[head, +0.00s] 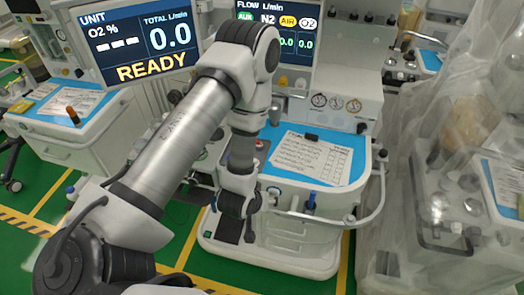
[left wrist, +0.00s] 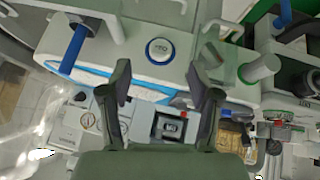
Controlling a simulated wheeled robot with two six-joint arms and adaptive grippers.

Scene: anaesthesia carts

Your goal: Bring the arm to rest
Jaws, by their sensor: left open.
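My left arm (head: 180,130) comes in from the lower left, rises to a bent elbow and hangs down in front of the middle anaesthesia cart (head: 330,195). My left gripper (head: 246,224) is low, in front of the cart's front side, and small and partly hidden by its own wrist. In the left wrist view the gripper (left wrist: 157,82) has its two dark fingers spread wide with nothing held between them. Behind the fingers are a white cart surface with a round blue-ringed button (left wrist: 160,50) and a blue handle (left wrist: 73,48). I cannot tell whether the fingers touch the cart.
The cart's blue worktop (head: 275,150) holds a printed sheet (head: 312,160). A grey rail (head: 378,195) curves around its right side. A monitor (head: 135,40) reading READY stands upper left. A plastic-draped cart (head: 450,180) is at right. Green floor (head: 178,215) shows at lower left.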

